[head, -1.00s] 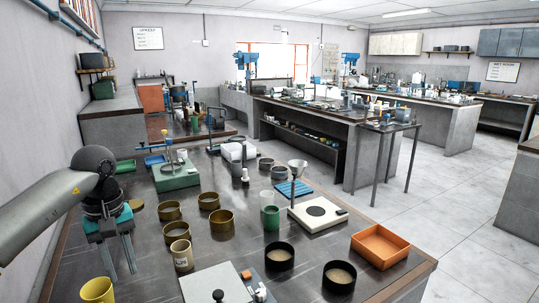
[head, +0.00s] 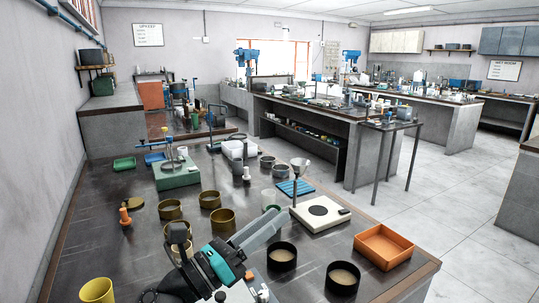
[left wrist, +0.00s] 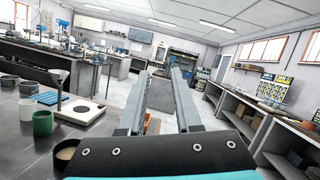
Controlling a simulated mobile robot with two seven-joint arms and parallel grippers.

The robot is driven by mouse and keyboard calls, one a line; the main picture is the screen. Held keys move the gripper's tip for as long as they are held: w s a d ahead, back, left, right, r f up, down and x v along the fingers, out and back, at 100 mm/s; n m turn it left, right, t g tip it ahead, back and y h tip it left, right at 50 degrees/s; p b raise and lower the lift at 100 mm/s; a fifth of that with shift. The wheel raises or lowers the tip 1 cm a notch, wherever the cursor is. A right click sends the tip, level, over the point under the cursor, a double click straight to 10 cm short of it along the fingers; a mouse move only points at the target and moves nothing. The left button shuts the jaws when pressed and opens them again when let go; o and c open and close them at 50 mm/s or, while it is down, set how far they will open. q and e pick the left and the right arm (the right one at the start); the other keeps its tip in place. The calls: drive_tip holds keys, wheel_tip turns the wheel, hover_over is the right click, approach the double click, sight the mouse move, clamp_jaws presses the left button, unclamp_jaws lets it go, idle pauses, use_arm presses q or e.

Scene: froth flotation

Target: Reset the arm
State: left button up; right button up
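My left gripper (head: 279,218) is low over the front middle of the table in the head view, its teal body tilted and its grey fingers pointing up and right. In the left wrist view its two fingers (left wrist: 160,72) stand apart with nothing held between them. The fingers pass in front of the green cup, which is mostly hidden in the head view but shows in the left wrist view (left wrist: 43,122). The gripper body hides part of the grey board at the front. My right gripper is in neither view.
Several brass pans (head: 223,220) stand left of the gripper. Two black-rimmed dishes (head: 282,257), an orange tray (head: 383,247) and a white stand base (head: 320,211) with a funnel (head: 300,165) lie right. A yellow cup (head: 97,291) is at front left. The table's left side (head: 85,235) is mostly clear.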

use_arm(q)
drive_tip(key=a+f+n+t+y, duration=0.3)
drive_tip(key=a+n+y, duration=0.25)
drive_tip(key=n, duration=0.55)
drive_tip(key=a+f+n+t+y, duration=0.25)
drive_tip(key=a+n+y, duration=0.35)
drive_tip(key=n, duration=0.4)
drive_tip(key=s+a+f+n+g+y, duration=0.4)
drive_tip(key=s+f+n+y, duration=0.15)
drive_tip(key=f+n, duration=0.45)
drive_tip(key=s+f+n+g, duration=0.5)
drive_tip(key=s+f+g, duration=0.15)
drive_tip(key=s, duration=0.45)
drive_tip(key=s+f+n+g, duration=0.5)
drive_tip(key=s+f, duration=0.2)
drive_tip(key=s, duration=0.3)
wheel_tip(320, 180, down, 26)
drive_tip(key=s+b, duration=0.2)
drive_tip(key=b, duration=0.3)
drive_tip(key=s+a+f+g+b, duration=0.1)
drive_tip(key=s+f+b, duration=0.1)
drive_tip(key=s+f, duration=0.5)
drive_tip(key=s+a+f+m+g+b, duration=0.1)
drive_tip(key=s+a+f+b, duration=0.1)
drive_tip(key=s+f, duration=0.5)
wheel_tip(320, 180, down, 5)
drive_tip(key=shift+s+f+b, duration=0.1)
drive_tip(key=shift+s+b, duration=0.2)
drive_tip(key=shift+b, duration=0.2)
